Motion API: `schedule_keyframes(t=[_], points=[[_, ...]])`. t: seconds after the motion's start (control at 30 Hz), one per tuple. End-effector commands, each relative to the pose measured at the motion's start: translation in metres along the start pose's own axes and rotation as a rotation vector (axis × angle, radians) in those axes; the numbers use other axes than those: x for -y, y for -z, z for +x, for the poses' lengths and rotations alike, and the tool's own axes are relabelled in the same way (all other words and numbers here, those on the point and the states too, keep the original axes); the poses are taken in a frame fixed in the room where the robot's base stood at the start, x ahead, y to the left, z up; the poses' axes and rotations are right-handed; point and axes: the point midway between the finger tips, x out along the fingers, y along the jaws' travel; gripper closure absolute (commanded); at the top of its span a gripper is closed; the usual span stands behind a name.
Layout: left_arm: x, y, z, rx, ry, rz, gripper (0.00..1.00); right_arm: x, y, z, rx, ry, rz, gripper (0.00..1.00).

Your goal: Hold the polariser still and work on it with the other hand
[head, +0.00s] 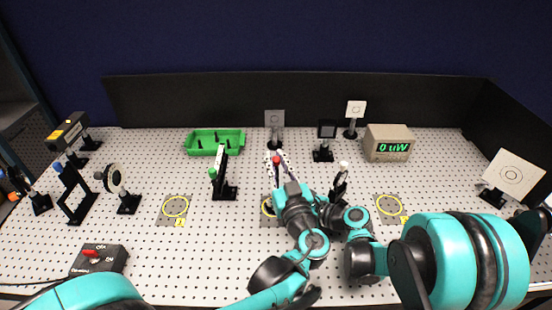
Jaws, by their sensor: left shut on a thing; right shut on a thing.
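A red-topped mount (276,160) stands near the middle of the board, and I take it to be the polariser; its lower part is hidden. My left gripper (279,174) is at this mount, shut on it just below the red top. My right gripper (318,206) comes in from the right, lower and close beside my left wrist. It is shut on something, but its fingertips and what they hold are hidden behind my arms. A white-topped black mount (339,183) stands just right of my grippers.
A green tray (240,141) and a power meter reading 0 uW (388,143) stand at the back. Ringed pads (173,211) lie left and right (391,209). A switch box (98,262) sits front left, a white screen (515,175) right. Several optics crowd the left edge.

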Motion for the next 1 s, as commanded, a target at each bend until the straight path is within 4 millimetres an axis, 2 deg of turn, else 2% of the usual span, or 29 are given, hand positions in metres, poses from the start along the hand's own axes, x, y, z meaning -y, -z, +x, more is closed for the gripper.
schedule_keyframes(t=[0.23,0.57,0.6,0.7,1.0], points=[[0.003,-0.001,-0.011,-0.146,0.001,-0.042,1.0,0.0,0.0,0.0,0.001,0.0,0.001,1.0],[0.003,0.0,-0.012,-0.165,-0.001,-0.048,1.0,0.0,0.0,0.0,0.001,0.0,0.0,1.0],[0.003,0.0,-0.012,-0.165,-0.001,-0.047,0.8,0.0,0.0,0.0,0.001,0.0,0.0,1.0],[0.003,0.0,-0.012,-0.165,-0.001,-0.047,0.59,0.0,0.0,0.0,0.001,0.0,0.0,1.0],[0.003,0.0,-0.013,-0.164,-0.001,-0.047,0.59,0.0,0.0,0.0,0.001,0.0,0.0,1.0]])
